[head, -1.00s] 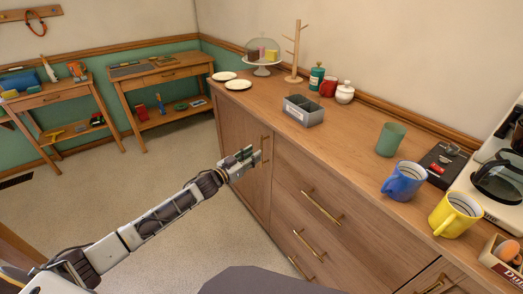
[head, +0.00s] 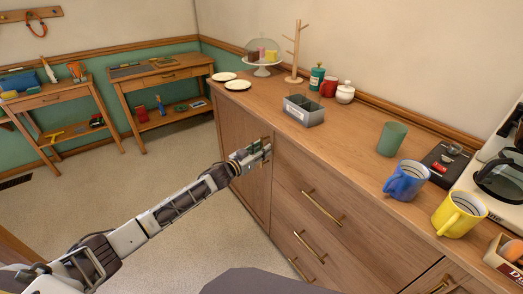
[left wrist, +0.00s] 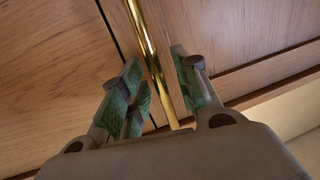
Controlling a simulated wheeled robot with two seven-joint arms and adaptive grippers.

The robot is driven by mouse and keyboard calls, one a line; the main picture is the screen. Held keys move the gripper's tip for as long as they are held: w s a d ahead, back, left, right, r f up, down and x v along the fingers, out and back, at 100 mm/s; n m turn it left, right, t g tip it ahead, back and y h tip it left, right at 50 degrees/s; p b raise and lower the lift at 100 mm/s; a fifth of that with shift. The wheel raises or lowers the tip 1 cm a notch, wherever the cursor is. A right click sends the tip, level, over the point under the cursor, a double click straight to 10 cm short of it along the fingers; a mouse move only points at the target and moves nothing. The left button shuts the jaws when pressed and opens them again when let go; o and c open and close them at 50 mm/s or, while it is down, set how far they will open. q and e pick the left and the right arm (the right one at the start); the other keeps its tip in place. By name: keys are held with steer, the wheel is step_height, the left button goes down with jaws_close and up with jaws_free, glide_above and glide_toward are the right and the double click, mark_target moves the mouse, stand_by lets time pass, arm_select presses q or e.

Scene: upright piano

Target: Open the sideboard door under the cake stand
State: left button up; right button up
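The sideboard door (head: 236,128) is the wood panel at the left end of the sideboard, below the cake stand (head: 263,67), and looks closed. Its upright brass handle (left wrist: 146,40) runs along the door's edge in the left wrist view. My left gripper (head: 263,150) is at the handle in the head view and hides most of it. In the left wrist view its green-padded fingers (left wrist: 160,88) stand apart, one side on each side of the handle, with gaps showing. Contact is not visible. My right gripper is in neither view.
Drawers with brass handles (head: 322,207) are right of the door. The sideboard top holds plates (head: 238,85), a grey divided bin (head: 304,110), a green cup (head: 392,139) and mugs (head: 407,181). The floor (head: 165,170) left of the door is clear.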

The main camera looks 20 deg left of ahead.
arm_select(q)
steer(key=shift+c, duration=0.4)
jaws_close()
steer(key=shift+a, duration=0.1)
